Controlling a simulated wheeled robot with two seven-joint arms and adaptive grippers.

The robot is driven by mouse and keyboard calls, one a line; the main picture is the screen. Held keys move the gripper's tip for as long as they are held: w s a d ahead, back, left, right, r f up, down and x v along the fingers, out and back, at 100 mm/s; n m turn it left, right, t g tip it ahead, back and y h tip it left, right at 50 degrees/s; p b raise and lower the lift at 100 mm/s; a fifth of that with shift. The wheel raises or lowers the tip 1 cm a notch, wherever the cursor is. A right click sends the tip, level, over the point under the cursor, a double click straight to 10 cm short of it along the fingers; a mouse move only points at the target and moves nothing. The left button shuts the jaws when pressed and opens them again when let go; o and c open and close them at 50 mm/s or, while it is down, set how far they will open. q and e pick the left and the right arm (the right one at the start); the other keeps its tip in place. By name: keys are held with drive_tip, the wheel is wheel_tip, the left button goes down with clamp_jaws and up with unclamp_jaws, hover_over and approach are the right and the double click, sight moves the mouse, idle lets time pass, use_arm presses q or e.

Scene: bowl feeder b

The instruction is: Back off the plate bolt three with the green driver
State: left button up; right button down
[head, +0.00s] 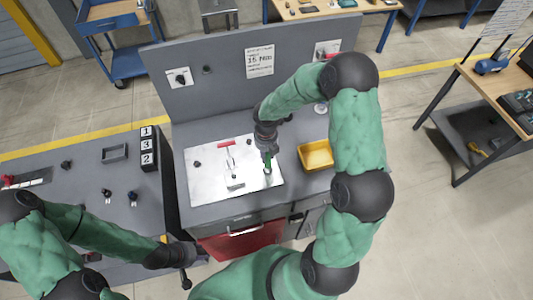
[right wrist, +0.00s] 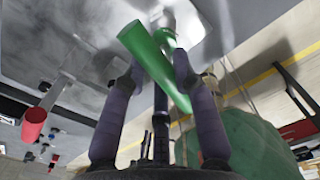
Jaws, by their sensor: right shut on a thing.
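The green driver (head: 267,161) is in my right gripper (head: 267,150), over the right part of a pale metal plate (head: 210,185). In the right wrist view the driver (right wrist: 148,55) has a thick green handle crossing between the two fingers of my right gripper (right wrist: 160,95), which is shut on it. The driver's lower end is near a small fitting at the plate's right side. I cannot tell whether it touches a bolt, or which bolt is number three. My left gripper (head: 186,280) hangs low at the front left, away from the plate; its jaws are too small to read.
A red-handled clamp (head: 227,145) stands on the plate, left of the driver. A yellow bin (head: 316,155) sits right of the plate. A numbered block (head: 149,148) stands on the left bench (head: 85,170). A grey back panel (head: 220,90) rises behind the plate.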

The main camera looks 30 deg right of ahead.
idle(0.4)
drive_tip(key=shift+r+n+p, duration=0.1)
drive_tip(key=shift+n+p, duration=0.3)
drive_tip(key=shift+p, duration=0.1)
drive_tip(key=shift+n+p, duration=0.75)
drive_tip(key=shift+n, duration=0.05)
drive_tip(key=shift+n+p, duration=1.05)
drive_tip(key=shift+n, duration=0.05)
drive_tip(key=shift+m+b, duration=0.35)
drive_tip(key=shift+m, duration=1.05)
